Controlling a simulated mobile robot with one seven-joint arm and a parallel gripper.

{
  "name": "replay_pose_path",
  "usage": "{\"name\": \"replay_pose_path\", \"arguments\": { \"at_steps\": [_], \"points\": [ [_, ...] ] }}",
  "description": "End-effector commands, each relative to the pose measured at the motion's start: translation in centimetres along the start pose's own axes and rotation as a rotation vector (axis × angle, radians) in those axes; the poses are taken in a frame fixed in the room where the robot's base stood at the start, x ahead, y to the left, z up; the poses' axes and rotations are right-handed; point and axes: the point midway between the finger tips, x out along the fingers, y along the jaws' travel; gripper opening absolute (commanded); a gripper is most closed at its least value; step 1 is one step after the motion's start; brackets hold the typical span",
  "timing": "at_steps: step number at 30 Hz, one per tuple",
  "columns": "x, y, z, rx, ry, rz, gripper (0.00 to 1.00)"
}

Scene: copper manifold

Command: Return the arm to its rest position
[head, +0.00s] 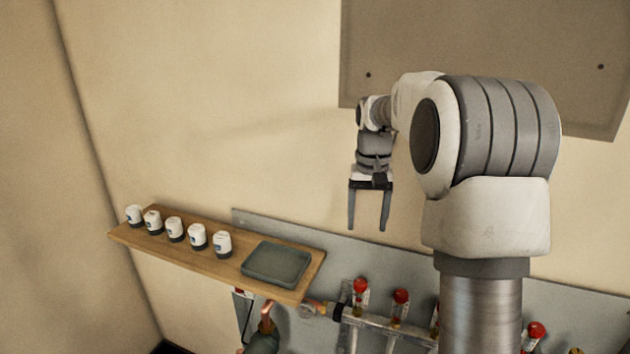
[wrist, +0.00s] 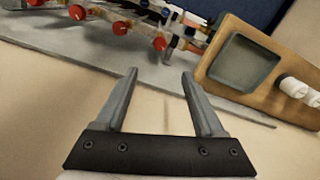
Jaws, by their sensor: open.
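My gripper (head: 367,226) hangs with its fingers pointing down in front of the beige wall, right of the wooden shelf and above the grey backing panel. Its two fingers are spread and nothing is between them. In the wrist view the open gripper (wrist: 160,78) shows the same empty gap, with the panel beyond it. My arm reaches left from the column at the right of the head view.
A wooden shelf (head: 150,243) carries several white capped pots (head: 175,229) and a dark green tray (head: 250,268). Below are a copper manifold with red-knobbed valves (head: 361,287) and a grey panel (head: 340,250). A brown wall board (head: 480,50) is behind my arm.

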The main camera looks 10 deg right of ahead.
Motion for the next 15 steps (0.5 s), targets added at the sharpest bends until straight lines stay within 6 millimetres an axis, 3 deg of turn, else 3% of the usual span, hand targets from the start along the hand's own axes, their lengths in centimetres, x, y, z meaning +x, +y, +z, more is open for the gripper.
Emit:
{"name": "replay_pose_path", "arguments": {
  "at_steps": [5, 15],
  "points": [
    [-1.5, -0.5, 1.5, -0.019, 0.029, 0.001, 0.71],
    [-6.8, -2.0, 10.5, -0.117, 0.179, -0.006, 0.71]
  ]
}}
